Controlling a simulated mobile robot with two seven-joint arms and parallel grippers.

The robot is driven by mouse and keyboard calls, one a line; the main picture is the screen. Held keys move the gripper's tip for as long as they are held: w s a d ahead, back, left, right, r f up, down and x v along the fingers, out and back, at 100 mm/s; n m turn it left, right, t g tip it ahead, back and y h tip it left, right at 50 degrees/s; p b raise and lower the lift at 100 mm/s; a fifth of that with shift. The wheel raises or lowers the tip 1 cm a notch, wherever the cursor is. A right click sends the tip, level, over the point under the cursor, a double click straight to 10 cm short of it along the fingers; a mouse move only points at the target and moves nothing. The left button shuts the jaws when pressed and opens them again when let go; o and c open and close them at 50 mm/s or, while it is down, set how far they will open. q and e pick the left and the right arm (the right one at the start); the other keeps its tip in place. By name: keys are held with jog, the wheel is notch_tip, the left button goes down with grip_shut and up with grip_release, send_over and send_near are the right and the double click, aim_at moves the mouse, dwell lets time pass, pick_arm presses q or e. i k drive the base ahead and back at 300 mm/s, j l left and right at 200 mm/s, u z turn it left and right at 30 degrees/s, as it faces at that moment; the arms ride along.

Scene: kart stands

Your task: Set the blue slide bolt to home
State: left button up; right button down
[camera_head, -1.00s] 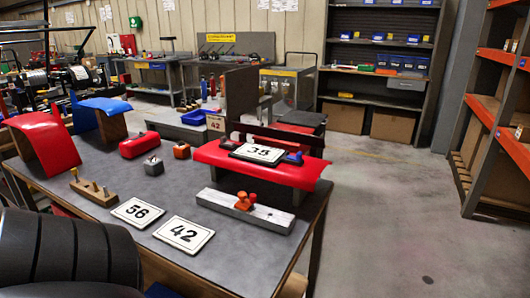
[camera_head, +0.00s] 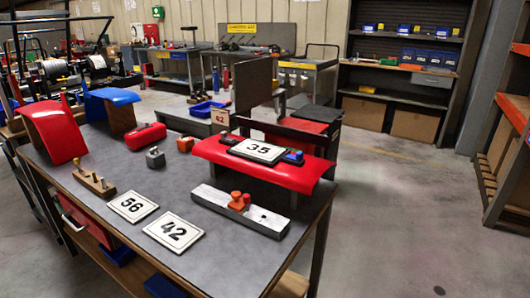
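I cannot pick out a blue slide bolt for certain. A grey bar (camera_head: 268,219) lies on the table in front of the red stand, with an orange-red knobbed piece (camera_head: 239,201) near its middle. A small blue piece (camera_head: 293,157) sits on the red stand (camera_head: 240,168), at the right end of a white plate marked 35 (camera_head: 258,151). It is too small to tell what it is. Neither of my grippers is in view.
Plates marked 56 (camera_head: 132,206) and 42 (camera_head: 173,232) lie on the dark table (camera_head: 230,262). A wooden block with pegs (camera_head: 94,182), a red box (camera_head: 146,136) and curved red (camera_head: 54,132) and blue (camera_head: 111,97) panels stand left. Floor (camera_head: 400,230) is clear at right.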

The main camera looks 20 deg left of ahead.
aim_at(299, 157)
jog(key=i+l+u, duration=0.1)
jog(key=u, duration=0.3)
jog(key=i+l+u, duration=0.1)
jog(key=u, duration=0.3)
jog(key=l+u, duration=0.35)
jog(key=i+l+u, duration=0.1)
jog(key=l+u, duration=0.45)
